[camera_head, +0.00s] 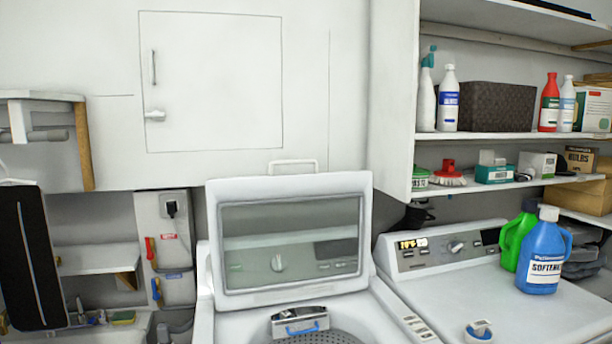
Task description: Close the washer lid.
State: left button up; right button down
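The washer (378,312) is a white top-loading machine at the lower middle of the head view. Its lid (213,200) stands raised and upright at the back of the opening. The lid has a white frame around a see-through pane, and the washer's control knob shows through it. The drum (325,338) is partly visible at the bottom edge, with a metallic dispenser piece with a blue handle (302,328) at its back rim. Neither of my grippers is in view.
A second machine (540,315) stands to the right, bearing a blue softener jug (545,255), a green jug (518,238) and a small round item (479,331). Shelves (500,136) with bottles and boxes hang above it. A white cabinet (215,90) is above the lid.

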aim_at(220, 193)
jog(key=i+j+u, duration=0.1)
jog(key=j+u, duration=0.2)
jog(key=u, duration=0.15)
jog(key=i+j+u, duration=0.1)
jog(key=j+u, duration=0.15)
jog(key=u, duration=0.2)
jog(key=i+j+u, duration=0.2)
jog(key=u, duration=0.25)
